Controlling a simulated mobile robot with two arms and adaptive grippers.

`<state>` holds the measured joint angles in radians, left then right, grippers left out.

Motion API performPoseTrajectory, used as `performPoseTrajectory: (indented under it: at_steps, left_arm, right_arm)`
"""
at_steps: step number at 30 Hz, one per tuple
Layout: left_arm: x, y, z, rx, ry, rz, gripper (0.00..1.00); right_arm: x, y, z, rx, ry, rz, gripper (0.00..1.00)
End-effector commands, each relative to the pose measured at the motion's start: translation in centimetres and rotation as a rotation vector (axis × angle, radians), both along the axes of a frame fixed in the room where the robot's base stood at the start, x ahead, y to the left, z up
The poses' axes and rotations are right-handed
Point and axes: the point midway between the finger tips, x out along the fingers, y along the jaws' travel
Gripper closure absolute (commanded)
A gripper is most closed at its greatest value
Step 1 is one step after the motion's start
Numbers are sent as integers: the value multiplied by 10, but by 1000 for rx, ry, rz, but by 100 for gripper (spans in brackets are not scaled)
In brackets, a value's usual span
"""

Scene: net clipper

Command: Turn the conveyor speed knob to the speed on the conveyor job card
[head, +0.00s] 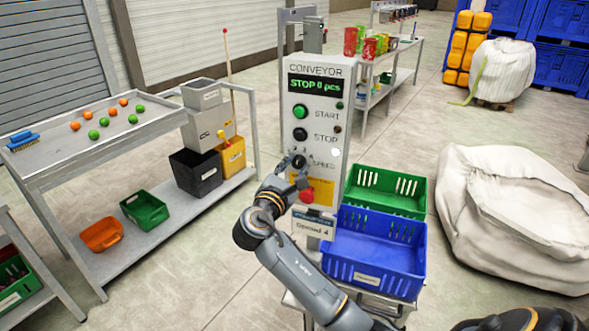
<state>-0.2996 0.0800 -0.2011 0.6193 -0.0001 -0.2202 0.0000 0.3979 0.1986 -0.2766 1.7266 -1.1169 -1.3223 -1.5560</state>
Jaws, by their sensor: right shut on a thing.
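The grey conveyor control panel (345,75) stands upright in the middle, its green display (318,86) reading "STOP 0 pcs". Below are the green start button (300,111), the black stop button (300,134) and the dark speed knob (299,161). My right gripper (294,168) is shut on the speed knob, its fingers around it. The gripper hides part of the knob and its scale, so the setting cannot be read. The conveyor job card (314,225) hangs low on the panel and appears to read "Speed 4". My left gripper is not in view.
A red emergency button (307,196) sits just below my right gripper. A blue crate (372,270) and a green crate (347,192) stand to the panel's right. A sorting table (60,162) with colored balls is at left. A large white sack (500,205) fills the right.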

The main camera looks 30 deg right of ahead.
Motion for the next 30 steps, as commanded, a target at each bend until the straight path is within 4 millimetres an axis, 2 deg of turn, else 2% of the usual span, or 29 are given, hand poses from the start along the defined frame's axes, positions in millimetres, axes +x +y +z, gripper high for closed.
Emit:
performPoseTrajectory:
  at_steps: [18,30]
  left_arm:
    - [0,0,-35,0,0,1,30]
    - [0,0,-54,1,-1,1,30]
  right_arm:
    - [-1,-1,-4,338,-474,-2,100]
    - [-1,-1,-4,490,-687,-2,100]
